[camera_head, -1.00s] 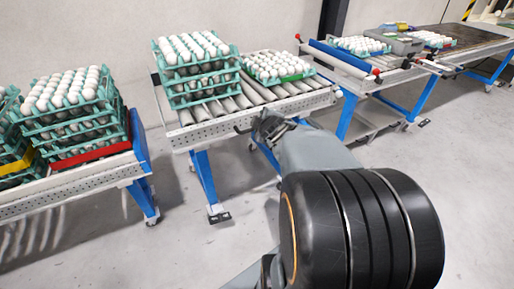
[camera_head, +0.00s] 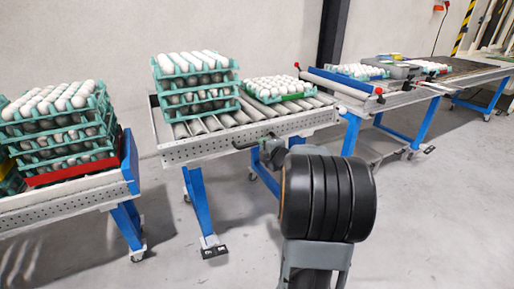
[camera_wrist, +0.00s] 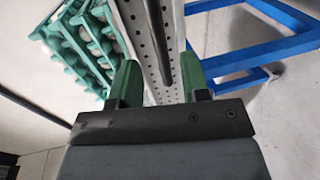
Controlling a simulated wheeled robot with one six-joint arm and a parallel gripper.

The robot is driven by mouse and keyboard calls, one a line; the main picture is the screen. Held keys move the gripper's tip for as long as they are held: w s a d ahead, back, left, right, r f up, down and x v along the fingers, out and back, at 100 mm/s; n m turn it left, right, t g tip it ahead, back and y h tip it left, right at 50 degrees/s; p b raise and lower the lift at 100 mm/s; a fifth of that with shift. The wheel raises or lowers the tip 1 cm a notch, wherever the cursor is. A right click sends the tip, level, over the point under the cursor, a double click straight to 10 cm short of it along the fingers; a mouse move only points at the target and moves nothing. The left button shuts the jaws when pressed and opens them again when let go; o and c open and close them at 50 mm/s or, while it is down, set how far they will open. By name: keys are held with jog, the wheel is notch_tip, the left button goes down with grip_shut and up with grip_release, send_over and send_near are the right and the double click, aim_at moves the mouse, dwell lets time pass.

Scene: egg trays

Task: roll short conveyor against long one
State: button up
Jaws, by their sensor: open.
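The short roller conveyor (camera_head: 205,150) stands in the middle of the head view on blue legs with castors. Its perforated side rail (camera_wrist: 142,30) runs up the wrist view, with a dark handle bar (camera_wrist: 159,40) along it. The longer conveyor (camera_head: 404,99) stands to its right, close to the short one's right end; I cannot tell if they touch. My gripper (camera_wrist: 162,82) is open, its green fingers on either side of the rail and bar in the picture. In the head view my gripper (camera_head: 266,150) is at the front handle, partly hidden by my arm; contact is unclear.
Stacked egg trays (camera_head: 195,82) and a single tray (camera_head: 275,88) ride on the short conveyor. Another conveyor (camera_head: 75,198) with stacked trays (camera_head: 60,130) stands at left, across a narrow gap. Bare floor lies in front. A wall is behind.

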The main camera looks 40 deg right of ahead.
aim_at(258, 144)
jog(key=shift+b+x, duration=0.5)
jog(key=shift+x, duration=2.4)
grip_shut()
